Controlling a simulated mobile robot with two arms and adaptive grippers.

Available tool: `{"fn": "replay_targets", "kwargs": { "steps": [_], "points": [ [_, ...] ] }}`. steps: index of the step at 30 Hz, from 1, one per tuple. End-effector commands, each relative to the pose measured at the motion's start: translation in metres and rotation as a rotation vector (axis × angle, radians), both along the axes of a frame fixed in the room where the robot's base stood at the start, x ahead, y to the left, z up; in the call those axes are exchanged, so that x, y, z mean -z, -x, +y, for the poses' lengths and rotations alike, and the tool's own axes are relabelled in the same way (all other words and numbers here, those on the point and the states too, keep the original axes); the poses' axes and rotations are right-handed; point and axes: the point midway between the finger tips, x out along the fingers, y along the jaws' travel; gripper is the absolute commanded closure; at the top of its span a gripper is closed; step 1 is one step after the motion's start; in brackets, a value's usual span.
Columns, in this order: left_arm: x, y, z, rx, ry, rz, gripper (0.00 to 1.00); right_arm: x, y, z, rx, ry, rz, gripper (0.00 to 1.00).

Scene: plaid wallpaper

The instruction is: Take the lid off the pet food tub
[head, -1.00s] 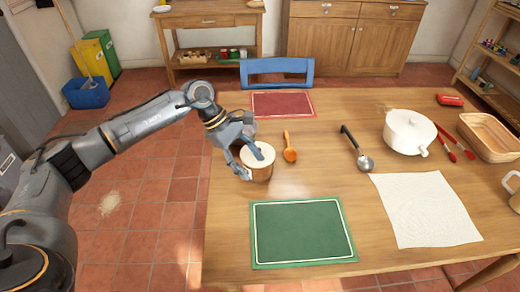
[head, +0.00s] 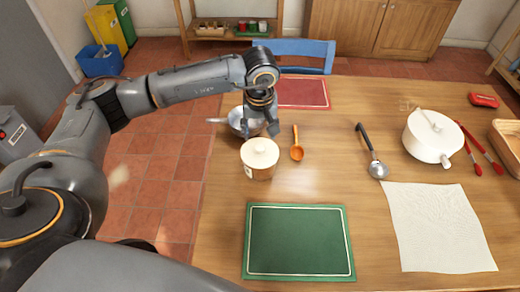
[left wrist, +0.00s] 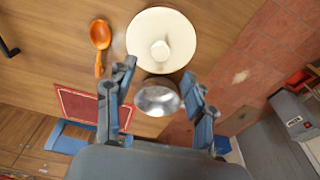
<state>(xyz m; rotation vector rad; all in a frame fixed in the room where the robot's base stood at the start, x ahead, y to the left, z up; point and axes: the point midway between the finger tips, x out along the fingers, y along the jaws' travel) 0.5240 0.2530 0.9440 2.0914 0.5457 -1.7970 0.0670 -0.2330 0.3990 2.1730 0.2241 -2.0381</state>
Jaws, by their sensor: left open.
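The pet food tub (head: 260,172) stands upright near the left edge of the table. Its cream lid (head: 260,150) with a small round knob is on top. My left gripper (head: 260,128) is just behind the tub, over a metal pan, and holds nothing. In the left wrist view the round lid (left wrist: 175,22) and its knob lie beyond the two spread fingers (left wrist: 158,72). The fingers appear apart from the lid. My right gripper is not in view.
The metal pan (head: 238,117) sits behind the tub. An orange spoon (head: 297,152) lies to the tub's right, and a green mat (head: 298,242) in front. A ladle (head: 375,165) and white pot (head: 430,140) are further right. Bare wood lies between spoon and ladle.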

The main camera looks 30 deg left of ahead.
Motion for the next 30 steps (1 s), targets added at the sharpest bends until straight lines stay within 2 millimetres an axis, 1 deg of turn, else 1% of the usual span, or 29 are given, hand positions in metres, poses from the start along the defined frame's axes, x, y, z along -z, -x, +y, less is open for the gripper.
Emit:
{"fn": "replay_targets", "kwargs": {
  "steps": [1, 5, 8, 11, 13, 16, 19, 24, 25, 26, 27, 29, 30],
  "points": [
    [0.005, 0.000, 0.000, 0.000, 0.000, 0.002, 0.46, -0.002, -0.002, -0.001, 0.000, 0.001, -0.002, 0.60],
    [0.013, -0.001, 0.001, 0.000, 0.000, 0.001, 0.46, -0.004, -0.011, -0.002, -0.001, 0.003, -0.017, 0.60],
    [0.022, -0.001, 0.001, 0.000, 0.000, 0.004, 0.46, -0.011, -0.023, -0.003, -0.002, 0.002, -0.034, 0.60],
    [0.037, -0.002, 0.002, -0.001, 0.001, 0.005, 0.46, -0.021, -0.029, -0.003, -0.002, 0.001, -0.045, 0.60],
    [0.048, -0.003, 0.002, -0.002, 0.001, 0.004, 0.46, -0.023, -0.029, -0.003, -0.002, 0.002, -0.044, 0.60],
    [0.059, -0.005, 0.003, -0.001, 0.000, 0.002, 0.46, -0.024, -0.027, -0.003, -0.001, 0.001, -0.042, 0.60],
    [0.064, -0.006, 0.004, 0.000, 0.000, 0.001, 0.46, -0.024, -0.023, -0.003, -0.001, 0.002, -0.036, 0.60],
    [0.064, -0.006, 0.004, 0.000, 0.001, 0.000, 0.46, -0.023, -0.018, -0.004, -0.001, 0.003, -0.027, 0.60],
    [0.064, -0.006, 0.004, 0.000, 0.001, 0.000, 0.50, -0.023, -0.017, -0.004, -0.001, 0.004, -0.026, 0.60],
    [0.064, -0.006, 0.004, 0.000, 0.001, 0.000, 0.56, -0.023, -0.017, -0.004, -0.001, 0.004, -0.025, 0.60],
    [0.064, -0.006, 0.004, -0.001, 0.001, -0.001, 0.64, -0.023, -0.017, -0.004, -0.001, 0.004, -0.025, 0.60],
    [0.064, -0.006, 0.004, -0.001, 0.001, -0.001, 0.77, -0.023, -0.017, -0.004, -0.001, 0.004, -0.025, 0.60],
    [0.064, -0.006, 0.004, -0.001, 0.001, -0.001, 0.85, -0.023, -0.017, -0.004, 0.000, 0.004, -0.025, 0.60]
  ]
}}
